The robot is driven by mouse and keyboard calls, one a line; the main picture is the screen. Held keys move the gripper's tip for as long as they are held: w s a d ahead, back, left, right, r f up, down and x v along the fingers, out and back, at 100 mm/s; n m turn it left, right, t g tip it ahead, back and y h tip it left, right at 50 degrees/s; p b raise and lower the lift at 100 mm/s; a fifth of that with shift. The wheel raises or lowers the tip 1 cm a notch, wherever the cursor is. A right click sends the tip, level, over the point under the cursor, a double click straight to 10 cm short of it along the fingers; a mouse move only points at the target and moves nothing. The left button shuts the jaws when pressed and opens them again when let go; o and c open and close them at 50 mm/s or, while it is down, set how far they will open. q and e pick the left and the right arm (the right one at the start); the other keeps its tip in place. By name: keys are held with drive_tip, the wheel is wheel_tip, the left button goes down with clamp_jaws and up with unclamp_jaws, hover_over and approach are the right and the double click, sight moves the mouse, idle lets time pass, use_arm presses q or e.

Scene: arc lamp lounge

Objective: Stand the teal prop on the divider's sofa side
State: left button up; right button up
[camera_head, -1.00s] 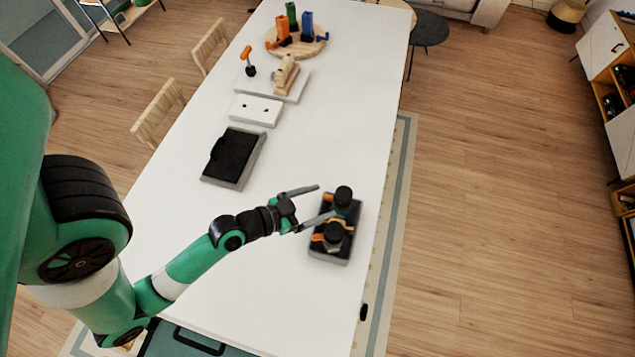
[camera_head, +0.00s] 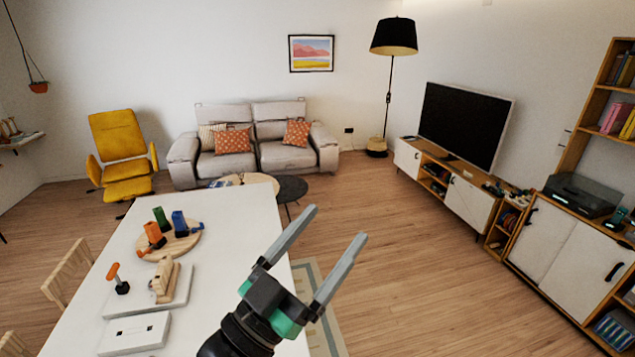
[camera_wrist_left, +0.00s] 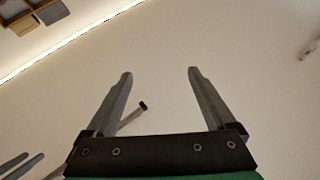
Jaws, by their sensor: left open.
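My left gripper (camera_head: 334,262) is raised over the table's right edge in the head view, fingers wide apart and empty. Its two fingers also show in the left wrist view (camera_wrist_left: 160,78), with nothing between them. I see no prop that I can clearly call teal. A pale wooden piece (camera_head: 166,278) stands on a white board (camera_head: 180,300); I cannot tell whether it is the divider. The sofa (camera_head: 250,140) stands at the back of the room, beyond the table's far end. My right gripper is not in view.
The white table (camera_head: 225,235) holds a round wooden board (camera_head: 188,244) with green, orange and blue pieces, an orange-handled item (camera_head: 115,274) and a white block (camera_head: 135,333). Round coffee tables (camera_head: 292,187) stand beyond.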

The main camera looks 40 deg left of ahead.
use_arm(q)
drive_tip(key=s+d+r+t, duration=0.2)
drive_tip(key=s+r, duration=0.1)
drive_tip(key=r, duration=0.6)
drive_tip(key=s+d+r+t+h, duration=0.1)
drive_tip(key=s+d+r+t, duration=0.1)
drive_tip(key=r, duration=0.7)
drive_tip(key=shift+s+d+h, duration=0.15)
drive_tip(key=shift+s+h, duration=0.15)
drive_tip(key=shift+s, duration=0.3)
